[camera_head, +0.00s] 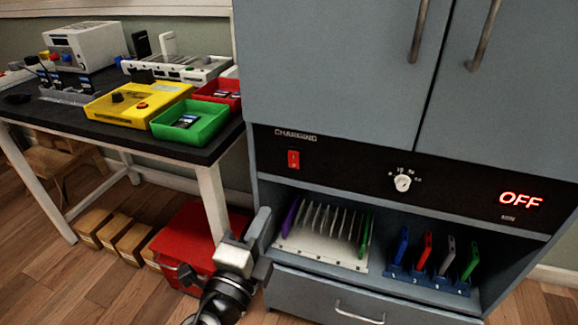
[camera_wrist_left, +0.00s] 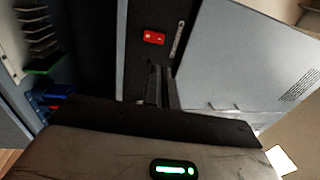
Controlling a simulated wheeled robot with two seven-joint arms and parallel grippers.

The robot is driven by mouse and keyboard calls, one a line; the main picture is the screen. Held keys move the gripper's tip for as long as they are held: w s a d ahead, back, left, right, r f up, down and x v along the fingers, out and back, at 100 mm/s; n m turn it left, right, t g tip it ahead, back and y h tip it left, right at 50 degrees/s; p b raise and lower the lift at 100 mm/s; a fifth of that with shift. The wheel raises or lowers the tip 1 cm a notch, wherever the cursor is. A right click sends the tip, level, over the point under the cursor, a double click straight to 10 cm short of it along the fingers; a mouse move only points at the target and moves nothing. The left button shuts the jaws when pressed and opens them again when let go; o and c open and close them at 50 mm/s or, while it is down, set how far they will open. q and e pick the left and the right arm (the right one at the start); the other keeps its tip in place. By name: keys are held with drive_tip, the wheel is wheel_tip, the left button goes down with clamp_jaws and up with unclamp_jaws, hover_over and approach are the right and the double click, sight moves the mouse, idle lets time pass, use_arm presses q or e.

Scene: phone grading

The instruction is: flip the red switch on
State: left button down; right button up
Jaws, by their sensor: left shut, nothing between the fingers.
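The red switch (camera_head: 293,159) sits at the left of the cabinet's black panel, under the word CHARGING. It also shows in the left wrist view (camera_wrist_left: 154,38), a little beyond the fingertips. My left gripper (camera_head: 262,218) is below and left of the switch in the head view, by the cabinet's left edge. Its fingers (camera_wrist_left: 157,72) are shut and empty, and look apart from the switch. The display (camera_head: 520,200) at the panel's right reads OFF in red. My right gripper is in neither view.
A white dial (camera_head: 402,182) is right of the switch. Below the panel, an open shelf holds a white rack (camera_head: 318,247) and a blue rack (camera_head: 428,278) with several phones. A black table (camera_head: 60,118) with a green tray (camera_head: 190,122) and a red box (camera_head: 192,240) are at left.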

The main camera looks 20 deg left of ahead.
use_arm(q)
drive_tip(key=p, duration=0.3)
approach(293, 156)
drive_tip(key=w, duration=0.4)
drive_tip(key=w+r+p, duration=0.1)
drive_tip(key=w, duration=0.1)
drive_tip(key=shift+d, duration=0.15)
drive_tip(key=shift+w, duration=0.4)
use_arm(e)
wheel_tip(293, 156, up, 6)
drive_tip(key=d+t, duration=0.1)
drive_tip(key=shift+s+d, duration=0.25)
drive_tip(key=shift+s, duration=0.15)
